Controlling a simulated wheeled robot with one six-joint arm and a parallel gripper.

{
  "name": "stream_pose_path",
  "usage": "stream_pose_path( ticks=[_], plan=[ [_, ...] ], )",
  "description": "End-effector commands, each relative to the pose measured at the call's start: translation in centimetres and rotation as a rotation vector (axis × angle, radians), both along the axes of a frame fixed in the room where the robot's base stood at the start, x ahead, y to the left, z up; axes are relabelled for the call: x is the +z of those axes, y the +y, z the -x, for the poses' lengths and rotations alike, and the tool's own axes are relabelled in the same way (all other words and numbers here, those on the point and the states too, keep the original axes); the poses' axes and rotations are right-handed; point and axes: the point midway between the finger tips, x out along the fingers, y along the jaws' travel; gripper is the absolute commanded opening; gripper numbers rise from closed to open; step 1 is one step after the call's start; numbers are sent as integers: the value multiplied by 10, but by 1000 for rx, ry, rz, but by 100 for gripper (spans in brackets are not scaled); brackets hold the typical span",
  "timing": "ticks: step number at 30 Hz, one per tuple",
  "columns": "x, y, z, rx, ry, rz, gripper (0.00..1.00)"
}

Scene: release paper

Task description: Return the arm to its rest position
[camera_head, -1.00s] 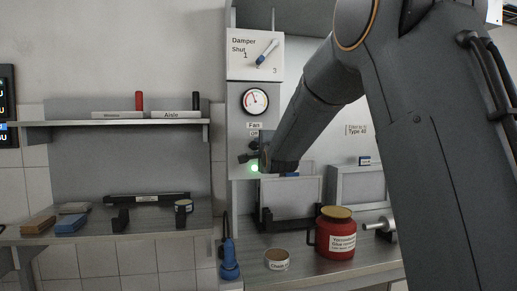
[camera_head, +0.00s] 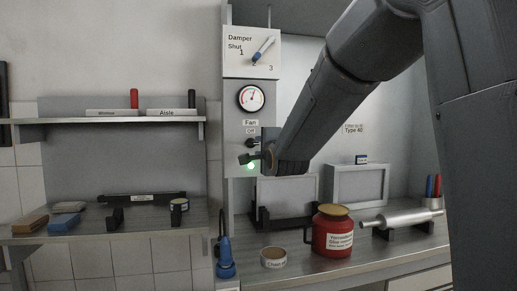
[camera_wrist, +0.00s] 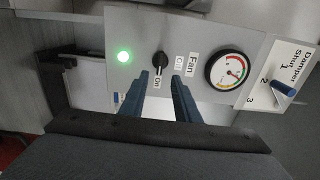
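My gripper (camera_head: 258,157) is in front of the grey fan panel (camera_head: 238,190) in the head view, with its fingers reaching toward the panel. In the wrist view the two blue-grey fingers of my gripper (camera_wrist: 171,92) stand apart with nothing between their tips. The black fan knob (camera_wrist: 160,62) shows just past the fingertips, between the labels On and Off. Its pointed end is toward On. A green light (camera_wrist: 124,57) glows beside it and also shows in the head view (camera_head: 251,167). I cannot tell how far the fingertips are from the panel.
A round gauge (camera_head: 253,98) and a damper board (camera_head: 236,66) with a blue-tipped lever (camera_head: 263,49) are above. Below are a red glue jar (camera_head: 332,238), a label roll (camera_head: 273,258), a blue tool (camera_head: 225,260) and a metal roller (camera_head: 402,218). A shelf (camera_head: 90,123) is left.

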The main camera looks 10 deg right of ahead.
Motion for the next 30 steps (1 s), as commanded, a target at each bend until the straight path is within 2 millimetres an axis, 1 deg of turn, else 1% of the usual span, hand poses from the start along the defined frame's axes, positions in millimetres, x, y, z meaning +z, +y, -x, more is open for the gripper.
stream_pose_path(
  ticks=[8, 10, 11, 13, 14, 16, 17, 18, 20, 21, 23, 24, 26, 27, 29, 30],
  plan=[
    [-1, 0, 0, 0, 2, 1, 29],
    [-7, 0, 2, 0, 20, 19, 29],
    [-13, 0, 4, 1, 36, 34, 29],
    [-35, 0, 10, 4, 102, 98, 29],
    [-48, 0, 15, 8, 141, 135, 29],
    [-85, 1, 30, 29, 253, 245, 29],
    [-102, 1, 39, 44, 305, 299, 29],
    [-127, 1, 52, 69, 381, 373, 29],
    [-163, 2, 75, 120, 492, 482, 29],
    [-185, 2, 92, 161, 562, 553, 29],
    [-217, 2, 119, 231, 663, 655, 29],
    [-236, 3, 139, 285, 728, 721, 29],
    [-264, 3, 170, 377, 820, 812, 29],
    [-281, 4, 193, 445, 878, 866, 29],
    [-303, 5, 227, 557, 958, 948, 29],
    [-317, 5, 251, 636, 1007, 996, 29]
  ],
)
